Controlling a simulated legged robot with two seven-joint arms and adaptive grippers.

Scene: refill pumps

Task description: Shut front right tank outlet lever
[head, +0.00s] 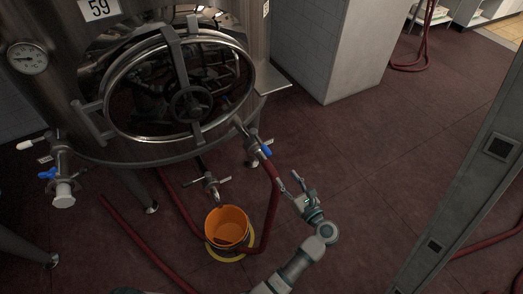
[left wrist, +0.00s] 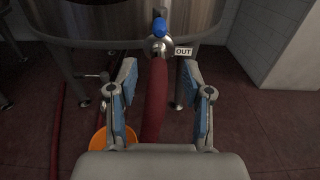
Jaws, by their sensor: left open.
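The front right tank outlet has a steel valve with a blue lever (head: 266,151), low on the right of the tank (head: 150,140). In the left wrist view the blue lever (left wrist: 160,27) stands at the top centre, beside an OUT label (left wrist: 183,51). A red hose (left wrist: 155,100) hangs down from this outlet. My left gripper (head: 290,181) is open and empty, to the right of and nearer than the lever, apart from it. Its two fingers (left wrist: 160,68) stand either side of the hose in the wrist view, below the lever. My right gripper is not in view.
An orange bucket (head: 227,227) stands on the floor under a middle outlet (head: 209,184). Another valve with a blue lever (head: 47,174) is at the tank's left. A grey post (head: 465,190) is at the right. Open floor (head: 350,150) lies right of the tank.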

